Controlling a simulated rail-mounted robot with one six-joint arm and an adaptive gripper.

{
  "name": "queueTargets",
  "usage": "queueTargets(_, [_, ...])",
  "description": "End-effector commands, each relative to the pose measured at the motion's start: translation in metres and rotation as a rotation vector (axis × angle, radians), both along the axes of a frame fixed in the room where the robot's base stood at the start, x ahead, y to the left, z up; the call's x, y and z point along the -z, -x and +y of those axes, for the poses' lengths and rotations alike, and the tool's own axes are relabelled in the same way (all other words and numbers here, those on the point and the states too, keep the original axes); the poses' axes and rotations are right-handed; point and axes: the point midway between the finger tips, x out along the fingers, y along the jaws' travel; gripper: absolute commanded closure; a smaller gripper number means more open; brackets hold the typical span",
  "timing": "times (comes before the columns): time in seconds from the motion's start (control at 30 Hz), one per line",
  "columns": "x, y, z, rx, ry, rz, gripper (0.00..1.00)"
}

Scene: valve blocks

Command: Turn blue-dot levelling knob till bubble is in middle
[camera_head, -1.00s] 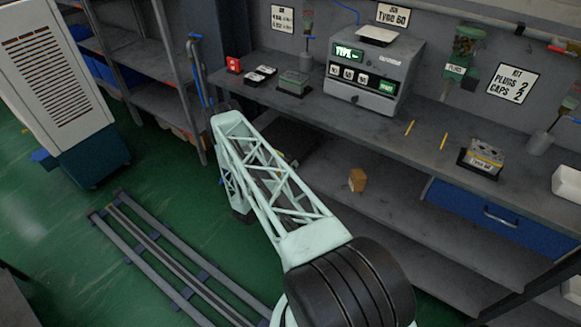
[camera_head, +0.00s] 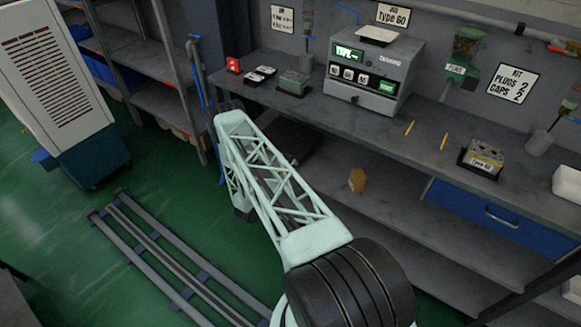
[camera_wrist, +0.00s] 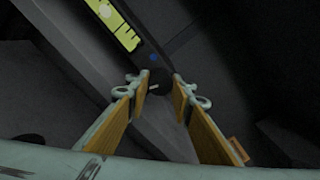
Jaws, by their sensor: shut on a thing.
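In the wrist view, my gripper (camera_wrist: 162,85) has its two tan-padded fingers on either side of a dark round knob (camera_wrist: 158,78), shut on it. A pale mark shows on the knob between the fingers. A blue dot (camera_wrist: 153,57) sits on the dark surface just beyond the knob. A bright yellow-green level window (camera_wrist: 115,24) with dark marks is at the top left, cut by the picture edge. In the head view, my own arm hides the gripper and the knob.
The grey workbench (camera_head: 405,140) carries a tester box (camera_head: 373,75), a valve block in a dark tray (camera_head: 482,158) and two yellow strips. A small orange-brown block (camera_head: 357,181) rests on the lower shelf. Floor rails (camera_head: 165,255) run at the left.

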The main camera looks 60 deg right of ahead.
Motion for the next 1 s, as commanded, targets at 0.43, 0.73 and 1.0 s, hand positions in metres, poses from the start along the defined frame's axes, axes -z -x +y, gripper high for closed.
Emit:
queueTargets(0.43, [0.0013,-0.0003,-0.0004,0.001,0.000,0.104,0.89])
queueTargets(0.73, [0.0018,-0.0002,-0.0004,0.001,-0.001,0.298,0.89])
queueTargets(1.0, [0.0013,0.0001,-0.0003,0.001,-0.001,0.511,0.89])
